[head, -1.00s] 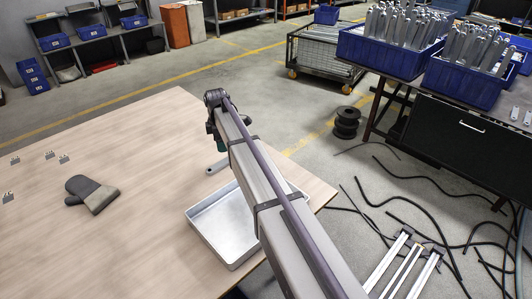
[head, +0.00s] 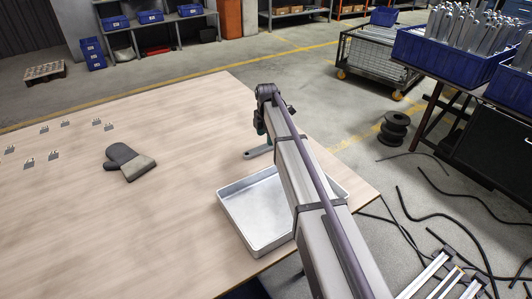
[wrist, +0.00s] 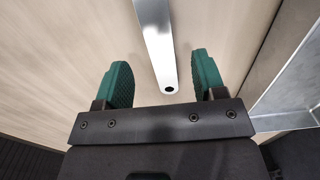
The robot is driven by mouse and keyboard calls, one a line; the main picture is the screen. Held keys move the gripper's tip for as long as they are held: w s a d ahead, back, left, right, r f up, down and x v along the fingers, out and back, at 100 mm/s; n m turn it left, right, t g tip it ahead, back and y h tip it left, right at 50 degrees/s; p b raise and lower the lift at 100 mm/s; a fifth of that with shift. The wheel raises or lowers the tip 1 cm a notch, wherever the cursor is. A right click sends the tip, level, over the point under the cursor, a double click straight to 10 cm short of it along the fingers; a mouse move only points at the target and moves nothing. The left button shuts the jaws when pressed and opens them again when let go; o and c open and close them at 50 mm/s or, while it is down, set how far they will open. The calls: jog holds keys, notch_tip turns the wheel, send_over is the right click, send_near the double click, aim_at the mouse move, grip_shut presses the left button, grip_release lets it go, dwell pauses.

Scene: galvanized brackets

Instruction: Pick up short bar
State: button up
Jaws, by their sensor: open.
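A short grey metal bar (head: 257,152) lies flat on the wooden table, just behind the metal tray, with part of it hidden by my arm in the head view. In the wrist view the bar (wrist: 156,40) runs from the top edge to a rounded end with a dark hole. My gripper (wrist: 161,60) is open, its two green fingers apart on either side of the bar's end, touching neither side as far as I can see. In the head view my gripper (head: 262,126) is mostly hidden behind the arm, over the bar.
A shallow metal tray (head: 252,241) sits at the table's near right edge, close to the bar. A grey glove (head: 130,163) and several small brackets (head: 54,155) lie to the left on the table (head: 60,240). Blue bins of bars stand on a bench at right.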

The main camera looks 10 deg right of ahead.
aim_at(266, 146)
notch_tip(266, 146, down, 5)
jog(key=b, duration=0.3)
jog(key=shift+a+b, duration=0.15)
jog(key=shift+b, duration=0.25)
jog(key=shift+r, duration=0.3)
jog(key=c, duration=1.1)
